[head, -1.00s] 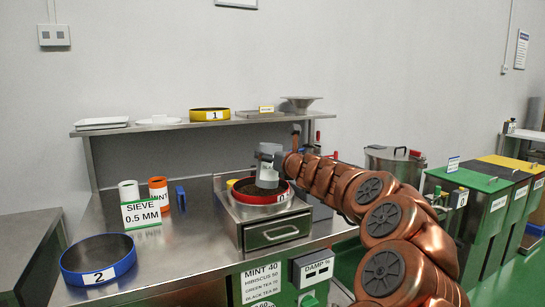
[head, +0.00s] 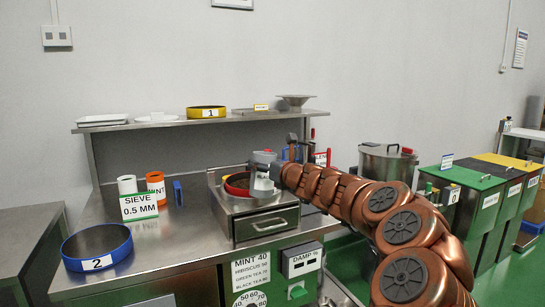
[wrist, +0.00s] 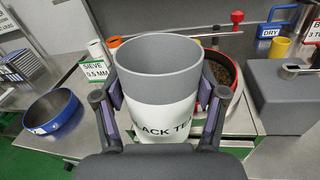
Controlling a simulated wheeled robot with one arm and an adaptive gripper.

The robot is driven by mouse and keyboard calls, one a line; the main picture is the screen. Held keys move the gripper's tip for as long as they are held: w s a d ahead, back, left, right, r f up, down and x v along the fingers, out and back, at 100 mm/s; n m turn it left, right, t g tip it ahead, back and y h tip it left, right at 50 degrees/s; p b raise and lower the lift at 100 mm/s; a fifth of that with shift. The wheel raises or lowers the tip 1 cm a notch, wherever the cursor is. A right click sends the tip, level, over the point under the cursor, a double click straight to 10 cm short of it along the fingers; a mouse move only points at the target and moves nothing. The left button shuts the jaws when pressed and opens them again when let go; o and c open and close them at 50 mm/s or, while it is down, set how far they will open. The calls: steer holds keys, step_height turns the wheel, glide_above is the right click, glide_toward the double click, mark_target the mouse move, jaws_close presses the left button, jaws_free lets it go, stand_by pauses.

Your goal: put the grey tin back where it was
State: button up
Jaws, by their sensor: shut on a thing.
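The grey tin (wrist: 158,65) has a white label reading "BLACK TE…", its end hidden. It is held in my gripper (wrist: 163,110), whose fingers close on its two sides. Its open mouth faces up in the wrist view and only bare grey inner wall shows. In the head view the tin (head: 262,182) is about upright, in front of the red sieve (head: 236,188) on the steel drawer unit. I cannot tell how high it is above the unit. The red sieve also shows in the wrist view (wrist: 233,72), with dark loose material in it.
A blue sieve marked 2 (head: 128,252) stands at the bench's front left. White and orange cylinders (head: 156,184) stand behind the sieve sign (head: 140,206). A shelf (head: 170,124) spans the back. The bench between the blue sieve and drawer unit is mostly clear.

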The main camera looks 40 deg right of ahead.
steer(key=w+a+f+n+g+y, duration=0.1)
steer(key=a+f+n+y, duration=0.3)
steer(key=a+f, duration=0.4)
steer(key=w+a+f+n+g+y, duration=0.1)
steer(key=a+f+n+g+y, duration=0.3)
steer(key=a, duration=1.5)
steer(key=w+a+f+n+g+y, duration=0.1)
steer(key=a+f+n+y, duration=0.3)
steer(key=a+f+y, duration=0.5)
steer(key=a+f+g, duration=0.1)
steer(key=a+f, duration=0.3)
steer(key=shift+w+a+f+n, duration=0.25)
steer(key=shift+w+a+n, duration=0.05)
steer(key=shift+a+n, duration=0.1)
steer(key=shift+r, duration=0.1)
